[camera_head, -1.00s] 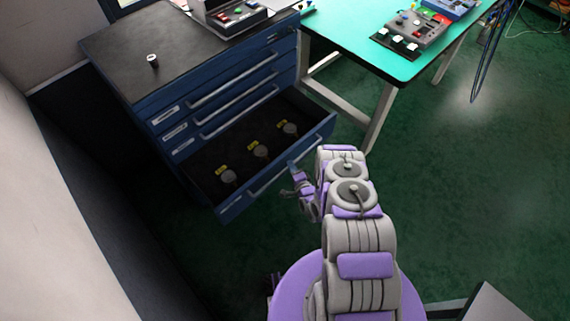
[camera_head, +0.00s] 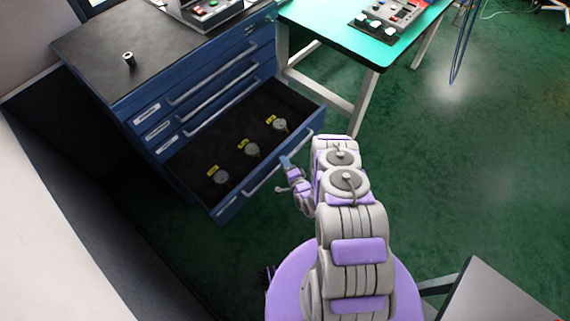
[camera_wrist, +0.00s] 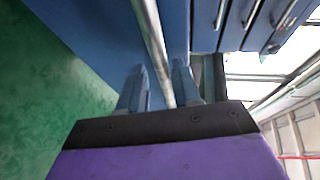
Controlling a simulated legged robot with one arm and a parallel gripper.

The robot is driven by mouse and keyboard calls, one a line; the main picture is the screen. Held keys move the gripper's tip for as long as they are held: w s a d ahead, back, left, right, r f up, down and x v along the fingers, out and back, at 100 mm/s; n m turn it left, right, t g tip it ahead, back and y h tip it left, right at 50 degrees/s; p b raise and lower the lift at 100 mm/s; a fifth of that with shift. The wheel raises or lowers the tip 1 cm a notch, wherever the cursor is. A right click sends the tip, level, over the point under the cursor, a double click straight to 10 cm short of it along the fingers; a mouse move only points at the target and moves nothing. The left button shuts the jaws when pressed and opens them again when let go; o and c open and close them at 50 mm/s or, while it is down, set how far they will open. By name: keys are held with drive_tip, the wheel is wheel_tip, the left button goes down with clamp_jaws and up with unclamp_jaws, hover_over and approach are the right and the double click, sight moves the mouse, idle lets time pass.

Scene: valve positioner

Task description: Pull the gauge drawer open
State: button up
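The gauge drawer (camera_head: 215,207) is the lowest drawer of a blue cabinet and stands well open in the head view. Several round gauges with yellow tags, one of them (camera_head: 252,150), lie on its dark floor. Its long silver handle (camera_head: 258,180) runs along the front. My gripper (camera_head: 285,162) is at the right part of this handle. In the wrist view the handle bar (camera_wrist: 150,30) passes between the two fingers of my gripper (camera_wrist: 160,85). The fingers stand apart, with a gap showing beside the bar. The blue drawer front (camera_wrist: 95,25) lies beyond the fingers.
The cabinet's upper drawers (camera_head: 220,85) are shut. A small cylinder (camera_head: 129,59) stands on the cabinet's dark top. A green-topped table (camera_head: 335,40) with a control box (camera_head: 392,15) is at the right. A pale wall stands at the left.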

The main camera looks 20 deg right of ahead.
drive_tip(key=shift+o, duration=0.5)
drive_tip(key=shift+r, duration=0.1)
drive_tip(key=v, duration=0.7)
drive_tip(key=shift+s, duration=0.15)
drive_tip(key=shift+d, duration=0.1)
